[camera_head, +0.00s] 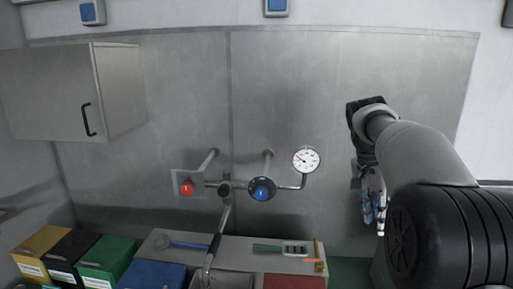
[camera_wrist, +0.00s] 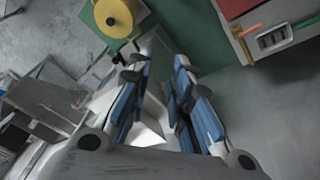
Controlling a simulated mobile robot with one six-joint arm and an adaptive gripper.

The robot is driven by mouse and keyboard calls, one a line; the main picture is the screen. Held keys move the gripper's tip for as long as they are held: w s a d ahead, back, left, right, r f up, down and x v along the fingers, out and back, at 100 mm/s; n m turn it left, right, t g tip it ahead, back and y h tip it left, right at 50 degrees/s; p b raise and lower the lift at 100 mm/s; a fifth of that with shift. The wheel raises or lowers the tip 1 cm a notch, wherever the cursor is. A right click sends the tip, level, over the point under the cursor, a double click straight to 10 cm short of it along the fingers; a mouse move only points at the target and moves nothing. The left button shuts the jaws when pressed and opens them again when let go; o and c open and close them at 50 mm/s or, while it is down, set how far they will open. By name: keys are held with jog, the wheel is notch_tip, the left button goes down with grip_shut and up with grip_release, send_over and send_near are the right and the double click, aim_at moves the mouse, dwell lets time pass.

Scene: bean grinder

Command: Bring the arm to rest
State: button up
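My gripper (camera_head: 373,212) hangs at the right side of the head view, below the bent end of my arm. It points down in front of the metal wall panel. In the wrist view its two blue-padded fingers (camera_wrist: 163,62) stand apart with a gap between them. No object is gripped in that gap. A pale, angular surface shows behind the fingers, and I cannot tell what it is.
A counter holds a yellow bin (camera_head: 42,243), a green bin (camera_head: 106,258) and a blue box (camera_head: 152,275). Pipes with a red knob (camera_head: 187,187), a blue knob (camera_head: 262,193) and a gauge (camera_head: 306,159) stick out left of my gripper. A yellow pot (camera_wrist: 112,18) shows below.

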jog(key=s+a+n+t+y+b, duration=0.1)
jog(key=s+a+n+t+b, duration=0.2)
jog(key=s+a, duration=0.6)
jog(key=s+a+f+n+y+b, duration=0.1)
jog(key=s+a+f+n+b, duration=0.1)
jog(key=s+f, duration=0.6)
jog(key=s+a+f+n+t+y+b, duration=0.1)
jog(key=s+a+f+n+b, duration=0.2)
jog(key=s, duration=1.1)
notch_tip(320, 180, down, 6)
jog(key=a+n, duration=0.1)
jog(key=n, duration=0.2)
jog(key=shift+s+a+r+n+t+b, duration=0.15)
jog(key=shift+s+r+n+t+b, duration=0.05)
jog(key=shift+s+n+t+b, duration=0.1)
